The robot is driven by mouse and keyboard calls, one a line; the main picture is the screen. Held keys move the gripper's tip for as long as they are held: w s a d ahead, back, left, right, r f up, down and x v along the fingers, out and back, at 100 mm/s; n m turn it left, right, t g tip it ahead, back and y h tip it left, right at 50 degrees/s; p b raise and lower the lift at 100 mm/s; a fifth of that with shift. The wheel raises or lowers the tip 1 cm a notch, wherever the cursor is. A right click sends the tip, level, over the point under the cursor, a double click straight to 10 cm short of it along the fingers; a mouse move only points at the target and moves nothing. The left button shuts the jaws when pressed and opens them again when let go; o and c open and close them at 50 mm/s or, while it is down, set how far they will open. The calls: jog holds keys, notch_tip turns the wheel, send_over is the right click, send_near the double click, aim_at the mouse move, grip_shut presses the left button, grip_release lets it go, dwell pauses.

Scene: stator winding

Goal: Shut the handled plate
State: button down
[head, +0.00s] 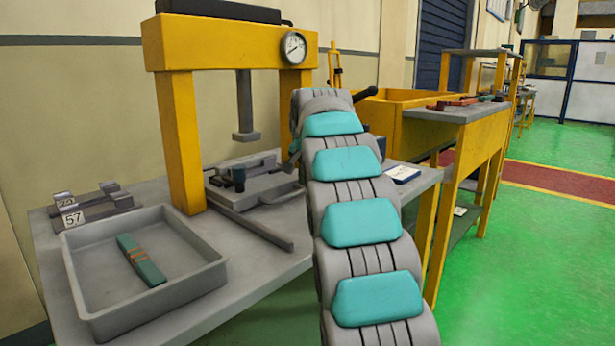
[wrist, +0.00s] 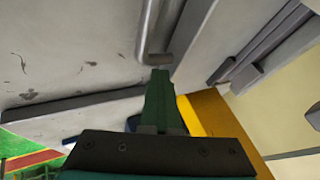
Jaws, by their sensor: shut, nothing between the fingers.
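A grey plate (head: 262,187) lies in the low fixture under the press in the head view, partly hidden by my arm. In the wrist view a pale scuffed flat surface (wrist: 75,50) fills the upper left, and a bent grey rod like a handle (wrist: 148,30) runs across it. My gripper (wrist: 160,73) shows as green fingers held together with nothing between them. Its tips are at the bent end of the rod; I cannot tell whether they touch. In the head view my arm hides most of the gripper. I cannot tell how far the plate is open.
The yellow press (head: 180,140) with its gauge (head: 293,47) stands around the fixture; its ram (head: 244,105) hangs above. A grey tray (head: 85,285) holds a green banded bar (head: 141,260). Blocks marked 57 (head: 72,218) sit behind it. A long grey bar (head: 250,224) lies in front.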

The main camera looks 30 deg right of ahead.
jog(key=shift+w+a+r, duration=0.15)
jog(key=shift+w+r, duration=0.1)
dwell(0.3)
jog(key=shift+s+d+f, duration=0.15)
jog(key=shift+s+d, duration=0.1)
jog(key=shift+s, duration=0.3)
jog(key=s, duration=0.2)
jog(key=s+d+r+b, duration=0.1)
jog(key=shift+s, duration=0.3)
jog(key=v, duration=0.8)
jog(key=shift+s+r+b, duration=0.15)
jog(key=shift+s+b, duration=0.15)
jog(key=shift+s, duration=0.05)
